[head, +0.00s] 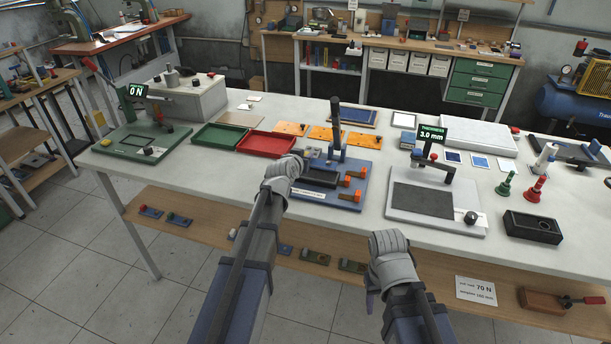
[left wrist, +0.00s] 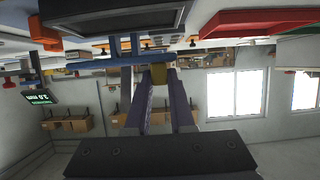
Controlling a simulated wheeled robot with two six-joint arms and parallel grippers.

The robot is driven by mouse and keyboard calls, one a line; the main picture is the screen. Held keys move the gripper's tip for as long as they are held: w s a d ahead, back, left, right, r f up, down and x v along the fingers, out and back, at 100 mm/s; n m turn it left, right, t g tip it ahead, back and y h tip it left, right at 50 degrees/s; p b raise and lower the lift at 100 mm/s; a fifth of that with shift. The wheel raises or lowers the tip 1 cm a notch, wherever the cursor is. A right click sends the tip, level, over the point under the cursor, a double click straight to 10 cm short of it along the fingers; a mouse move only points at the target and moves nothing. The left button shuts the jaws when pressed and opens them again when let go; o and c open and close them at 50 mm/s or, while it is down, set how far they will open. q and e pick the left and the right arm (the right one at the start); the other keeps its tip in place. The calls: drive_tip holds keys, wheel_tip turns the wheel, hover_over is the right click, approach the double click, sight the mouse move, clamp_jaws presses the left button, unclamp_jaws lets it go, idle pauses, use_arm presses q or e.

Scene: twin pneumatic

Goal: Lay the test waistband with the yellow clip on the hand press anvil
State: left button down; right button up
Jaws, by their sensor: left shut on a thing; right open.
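The hand press (head: 338,120) is the blue-based station with the upright lever at the middle of the table. A dark block (head: 320,178), which looks like its anvil, sits on the base. My left gripper (head: 296,164) is at the left side of this press. It is shut on a yellow piece (left wrist: 158,72), seen between its fingers in the left wrist view. This looks like the yellow clip; the waistband itself is hard to make out. My right gripper (head: 388,262) is open and empty in front of the table edge.
A red tray (head: 267,155) and a green tray (head: 196,137) lie left of the press. Orange clamps (head: 352,194) stand on its right side. A thickness gauge (head: 393,215) stands further right. Several clip pieces (head: 315,257) lie on the lower shelf.

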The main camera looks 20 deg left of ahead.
sight(305, 175)
use_arm(q)
drive_tip(key=shift+f, duration=0.2)
wheel_tip(305, 175, down, 4)
drive_tip(key=b, duration=0.3)
drive_tip(key=shift+b, duration=0.35)
drive_tip(key=shift+r, duration=0.2)
drive_tip(key=shift+f, duration=0.1)
drive_tip(key=c, duration=1.2)
unclamp_jaws()
drive_tip(key=shift+f, duration=0.1)
drive_tip(key=shift+c, duration=0.2)
drive_tip(key=o, duration=0.5)
drive_tip(key=shift+c, duration=0.2)
